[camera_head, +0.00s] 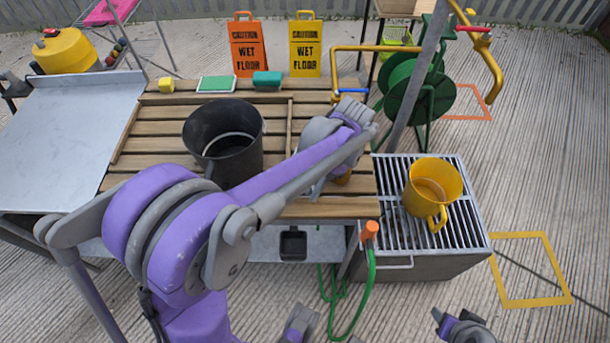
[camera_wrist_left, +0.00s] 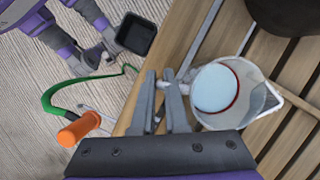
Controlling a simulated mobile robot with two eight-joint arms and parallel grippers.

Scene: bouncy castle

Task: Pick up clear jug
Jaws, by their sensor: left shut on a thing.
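The clear jug (camera_wrist_left: 247,72) shows in the left wrist view. It has see-through walls, a pale blue round surface inside with a red edge, and stands on or just above the wooden slats. My left gripper (camera_wrist_left: 164,80) is shut on the jug's handle, at the jug's left side in that view. In the head view my left gripper (camera_head: 318,186) is over the right front part of the slatted table, and my own arm hides the jug. A grey and purple part of mine, possibly my right gripper (camera_head: 457,324), shows at the bottom; its jaws are unclear.
A black bucket (camera_head: 222,135) stands on the slatted table (camera_head: 155,140) left of my forearm. A yellow jug (camera_head: 432,190) sits on the metal grate (camera_head: 465,225) at the right. A green hose with an orange nozzle (camera_head: 370,231) hangs at the table's front. Caution signs stand behind.

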